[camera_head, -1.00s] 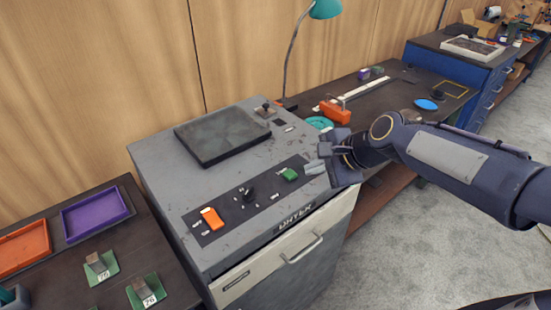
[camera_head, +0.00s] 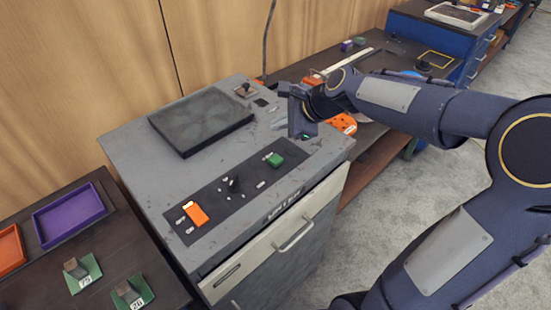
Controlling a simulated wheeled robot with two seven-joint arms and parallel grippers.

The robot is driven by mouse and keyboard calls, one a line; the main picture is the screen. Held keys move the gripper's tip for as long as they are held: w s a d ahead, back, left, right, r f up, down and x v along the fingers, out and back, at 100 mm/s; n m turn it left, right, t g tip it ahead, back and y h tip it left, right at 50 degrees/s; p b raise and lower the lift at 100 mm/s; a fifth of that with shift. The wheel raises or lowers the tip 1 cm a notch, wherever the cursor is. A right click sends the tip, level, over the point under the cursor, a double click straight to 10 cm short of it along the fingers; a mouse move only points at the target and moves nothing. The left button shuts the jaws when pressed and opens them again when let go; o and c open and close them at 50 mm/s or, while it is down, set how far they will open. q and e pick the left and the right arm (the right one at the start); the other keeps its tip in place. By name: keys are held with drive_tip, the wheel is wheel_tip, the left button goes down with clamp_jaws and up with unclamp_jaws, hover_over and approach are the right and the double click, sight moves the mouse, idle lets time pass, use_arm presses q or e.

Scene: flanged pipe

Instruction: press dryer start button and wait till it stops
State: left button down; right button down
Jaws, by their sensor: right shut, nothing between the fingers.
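The dryer (camera_head: 165,205) is a grey cabinet with a dark control strip on its top. The strip carries a green button (camera_head: 274,159), a black knob (camera_head: 234,184) and an orange switch (camera_head: 196,213). A dark square lid or plate (camera_head: 200,118) lies on the top behind the strip. My right gripper (camera_head: 278,122) is shut and empty, above the right back part of the dryer top, behind and slightly right of the green button, apart from it. My left gripper is not in view.
A dark side table at the left holds a purple tray (camera_head: 70,212), an orange tray (camera_head: 10,250) and numbered green plates (camera_head: 84,273). A workbench (camera_head: 380,60) with small items runs behind my right arm. The dryer front has a handle (camera_head: 293,234).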

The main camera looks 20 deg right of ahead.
drive_tip(key=b, duration=0.7)
hover_over(280, 160)
wheel_tip(280, 160, down, 7)
drive_tip(key=shift+r, duration=0.1)
drive_tip(key=shift+f+b, duration=0.3)
drive_tip(key=shift+f, duration=0.55)
drive_tip(key=shift+f, duration=0.15)
idle(0.6)
drive_tip(key=shift+f, duration=0.25)
drive_tip(key=shift+f+b, duration=0.5)
idle(0.6)
drive_tip(key=shift+r, duration=0.1)
drive_tip(key=shift+r+p, duration=0.85)
drive_tip(key=shift+p, duration=0.15)
